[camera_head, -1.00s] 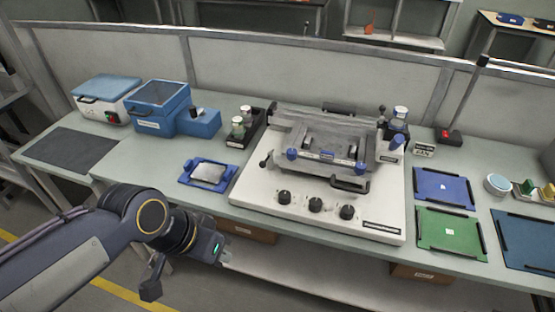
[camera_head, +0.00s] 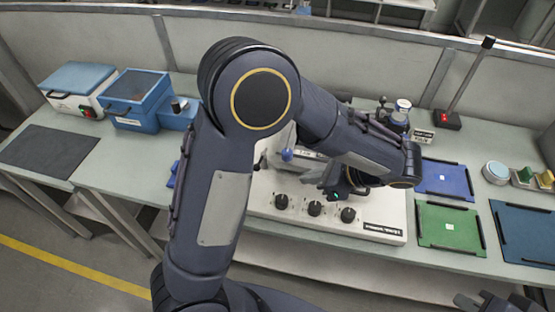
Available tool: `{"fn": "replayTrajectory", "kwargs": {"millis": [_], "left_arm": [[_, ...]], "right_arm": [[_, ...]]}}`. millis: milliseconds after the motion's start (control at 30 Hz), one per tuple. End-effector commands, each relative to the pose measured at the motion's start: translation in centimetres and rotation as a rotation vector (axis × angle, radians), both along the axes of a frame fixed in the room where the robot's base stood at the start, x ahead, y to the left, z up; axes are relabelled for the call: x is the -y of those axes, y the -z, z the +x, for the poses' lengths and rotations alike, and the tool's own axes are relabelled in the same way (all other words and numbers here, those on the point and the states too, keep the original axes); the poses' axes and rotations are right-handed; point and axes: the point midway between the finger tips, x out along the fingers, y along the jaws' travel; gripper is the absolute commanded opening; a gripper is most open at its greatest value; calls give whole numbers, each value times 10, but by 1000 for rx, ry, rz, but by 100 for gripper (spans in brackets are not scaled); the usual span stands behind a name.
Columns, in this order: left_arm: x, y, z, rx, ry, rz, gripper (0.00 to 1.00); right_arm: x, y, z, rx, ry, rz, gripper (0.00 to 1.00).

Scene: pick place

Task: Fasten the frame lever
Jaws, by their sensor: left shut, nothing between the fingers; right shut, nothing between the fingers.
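A white machine base (camera_head: 384,218) with black knobs stands at the middle of the table and carries a grey metal frame (camera_head: 312,167). One blue-tipped knob (camera_head: 287,155) shows at the frame's left. My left arm reaches across and hides most of the frame, including its right side and front handle. I cannot single out the frame lever. My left gripper (camera_head: 335,190) is shut and empty, small and dark, over the front of the machine; contact cannot be told. My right gripper (camera_head: 497,302) is shut and empty, partly cut off at the lower right edge.
A blue box (camera_head: 137,98) and a white box with a blue lid (camera_head: 75,85) stand at the left. A blue tray (camera_head: 445,180) and a green tray (camera_head: 449,226) lie right of the machine. A dark mat (camera_head: 48,148) lies bare at far left.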

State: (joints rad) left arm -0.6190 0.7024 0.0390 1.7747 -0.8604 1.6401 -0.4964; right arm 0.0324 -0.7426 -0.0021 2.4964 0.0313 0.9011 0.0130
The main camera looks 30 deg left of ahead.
Motion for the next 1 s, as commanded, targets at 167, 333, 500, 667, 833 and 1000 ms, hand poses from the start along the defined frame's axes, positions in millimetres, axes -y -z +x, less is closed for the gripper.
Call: {"fn": "replayTrajectory", "kwargs": {"millis": [167, 333, 500, 667, 833, 1000], "left_arm": [[7, 1, 4, -10, 38, 38, 0], [7, 1, 4, -11, 37, 37, 0], [5, 2, 4, -11, 34, 37, 0], [-9, 13, 4, -12, 33, 38, 0], [-36, 34, 4, -15, 31, 38, 0], [-64, 58, 5, -14, 30, 38, 0]], "right_arm": [[0, -1, 0, 0, 0, 0, 0], [0, -1, 0, 0, 0, 0, 0], [0, -1, 0, 0, 0, 0, 0], [0, -3, 0, 0, 0, 0, 0], [0, -7, 0, 0, 0, 0, 0], [0, -11, 0, 0, 0, 0, 0]]}}
